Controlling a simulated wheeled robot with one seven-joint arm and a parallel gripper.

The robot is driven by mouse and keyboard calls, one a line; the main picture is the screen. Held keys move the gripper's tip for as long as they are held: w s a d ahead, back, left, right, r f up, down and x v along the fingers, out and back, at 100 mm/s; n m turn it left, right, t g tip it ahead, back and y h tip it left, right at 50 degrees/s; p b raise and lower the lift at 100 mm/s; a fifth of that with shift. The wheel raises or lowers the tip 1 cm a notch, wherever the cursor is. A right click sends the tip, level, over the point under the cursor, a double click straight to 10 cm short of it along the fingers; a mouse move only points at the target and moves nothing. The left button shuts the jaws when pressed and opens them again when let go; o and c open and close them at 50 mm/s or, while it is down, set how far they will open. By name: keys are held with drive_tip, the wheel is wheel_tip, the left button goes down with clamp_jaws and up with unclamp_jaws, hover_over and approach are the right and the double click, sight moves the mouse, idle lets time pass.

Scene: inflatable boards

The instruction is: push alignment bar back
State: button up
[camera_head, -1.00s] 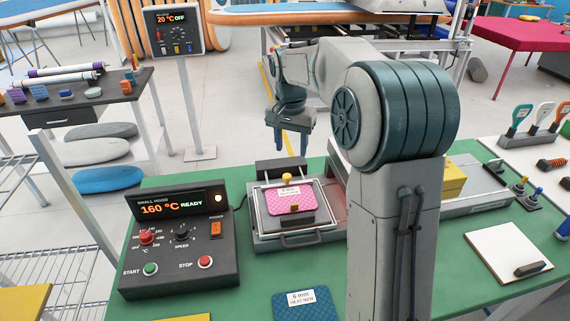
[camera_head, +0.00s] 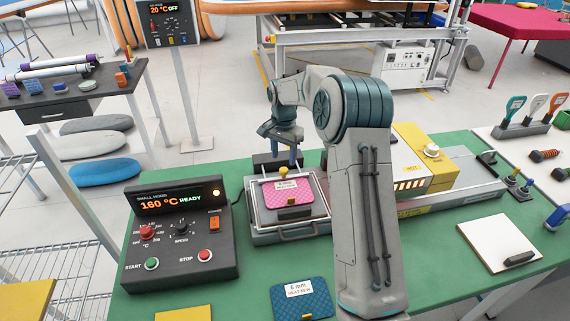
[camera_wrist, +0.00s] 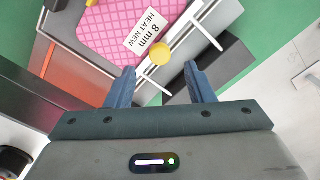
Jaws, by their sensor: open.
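The likely alignment bar is a thin pale bar across the back of a small metal tray (camera_head: 290,236), with a round yellow knob (camera_head: 282,172) on it. The knob also shows in the wrist view (camera_wrist: 160,52). A pink textured pad (camera_head: 288,193), labelled 8 mm, lies in the tray in front of the bar. My gripper (camera_head: 281,160) points down just behind the knob. Its two blue fingers (camera_wrist: 160,70) are apart, with nothing between their tips. In the wrist view the knob lies just beyond the gap between them. I cannot tell whether a finger touches the bar.
A black block (camera_head: 265,162) stands at the tray's back, close to my fingers. A control box (camera_head: 180,235) reading 160 °C READY is left of the tray. A yellow and white machine (camera_head: 420,160) is to the right. A blue pad (camera_head: 302,300) lies in front on the green table.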

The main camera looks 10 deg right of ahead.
sight(284, 169)
drive_tip(key=shift+f+p, duration=0.35)
drive_tip(key=shift+f, duration=2.2)
